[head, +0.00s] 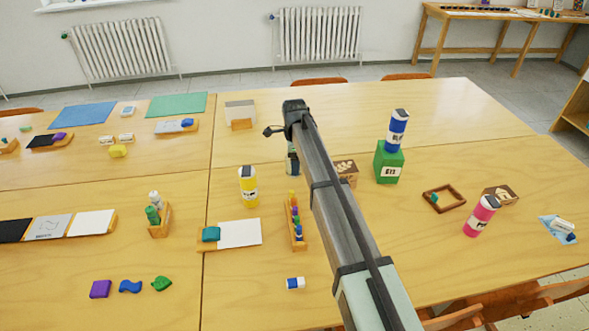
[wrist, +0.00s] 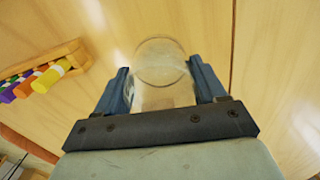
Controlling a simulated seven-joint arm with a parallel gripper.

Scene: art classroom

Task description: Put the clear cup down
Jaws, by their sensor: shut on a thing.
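The clear cup (wrist: 162,62) is a see-through round vessel in the wrist view, between the two blue fingers of my gripper (wrist: 159,76). The fingers are closed against its sides and hold it. The wooden table top shows through and around the cup. I cannot tell whether its base touches the table. In the head view my arm covers most of the gripper; only a small part (head: 292,160) shows left of the arm, and the cup cannot be made out there.
A wooden rack of coloured pegs (head: 296,220) stands close by, also at the wrist view's left (wrist: 42,72). A yellow bottle (head: 249,186) is to the left. A green box (head: 388,164) with a blue bottle (head: 397,131) on top is to the right. The table's far middle is clear.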

